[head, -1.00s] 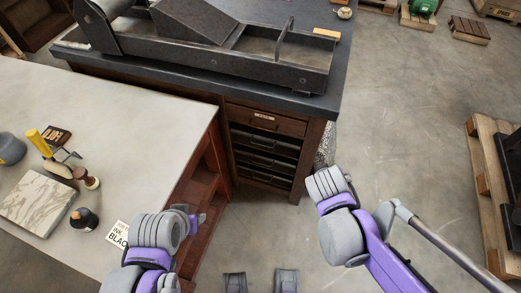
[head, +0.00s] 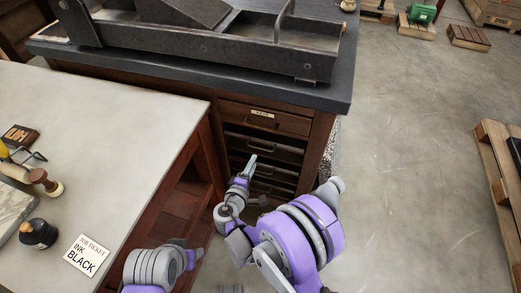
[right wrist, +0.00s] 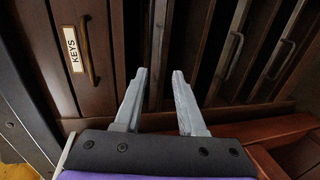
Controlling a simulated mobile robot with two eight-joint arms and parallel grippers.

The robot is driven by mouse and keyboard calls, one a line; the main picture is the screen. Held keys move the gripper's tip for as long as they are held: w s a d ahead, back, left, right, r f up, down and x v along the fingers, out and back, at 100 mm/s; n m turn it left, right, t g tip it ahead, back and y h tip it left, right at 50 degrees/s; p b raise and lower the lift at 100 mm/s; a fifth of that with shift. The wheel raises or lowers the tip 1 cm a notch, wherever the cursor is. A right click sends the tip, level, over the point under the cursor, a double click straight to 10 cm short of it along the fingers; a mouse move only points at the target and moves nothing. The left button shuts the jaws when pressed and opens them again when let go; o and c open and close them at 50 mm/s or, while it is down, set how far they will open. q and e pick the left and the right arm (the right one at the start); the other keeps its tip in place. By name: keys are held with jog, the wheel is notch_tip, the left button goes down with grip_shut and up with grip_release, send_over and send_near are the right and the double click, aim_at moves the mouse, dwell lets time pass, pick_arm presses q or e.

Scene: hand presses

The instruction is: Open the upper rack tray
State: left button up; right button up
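The press cabinet holds a rack of dark trays under a drawer labelled KEYS. The upper rack tray (head: 285,150) is the first below that drawer and looks pushed in. In the right wrist view, turned sideways, the upper tray (right wrist: 156,45) lies straight beyond the fingers. My right gripper (head: 250,170) is in front of the rack; in its wrist view the gripper (right wrist: 160,75) is open, with nothing between its fingers. It partly hides the trays in the head view. My left gripper (head: 190,256) is low beside the table, partly hidden by its own wrist.
The KEYS drawer (head: 285,122) is shut, with its handle (right wrist: 91,50) beside my right fingers. Lower tray handles (right wrist: 229,55) lie on the other side. A pale table (head: 130,110) with an ink bottle (head: 38,234) and job ticket (head: 86,256) stands left.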

jog(key=b+x, duration=0.1)
jog(key=x, duration=0.8)
jog(key=shift+w+d, duration=0.15)
jog(key=shift+w, duration=0.05)
grip_shut()
dwell(1.1)
